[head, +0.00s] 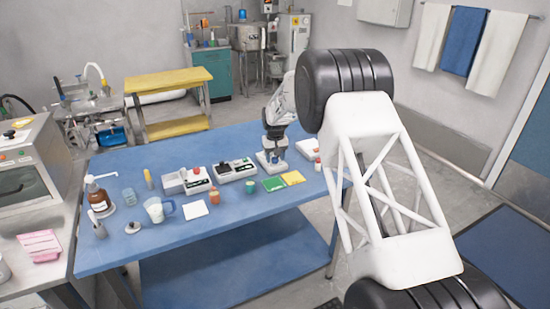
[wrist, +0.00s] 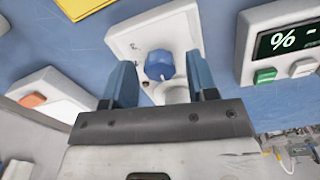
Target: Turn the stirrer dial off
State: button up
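The stirrer is a white box (wrist: 122,38) with a blue dial (wrist: 159,66) on its face, seen in the wrist view. In the head view the stirrer (head: 266,165) stands near the far right part of the blue table, partly hidden by my gripper. My gripper (wrist: 159,72) is open, with one blue finger on each side of the dial. Gaps show between the dial and both fingers. In the head view my gripper (head: 274,146) is over the stirrer, pointing down. I cannot tell how close the fingertips are to the dial's height.
A display box (wrist: 294,45) with green and white buttons stands to the right in the wrist view. A white box with an orange-red button (wrist: 34,99) is to the left. Green (head: 274,184) and yellow (head: 293,178) pads lie in front of the stirrer on the blue table (head: 250,215).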

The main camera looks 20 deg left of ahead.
aim_at(275, 158)
dwell(0.3)
jog(key=shift+r, duration=3.9)
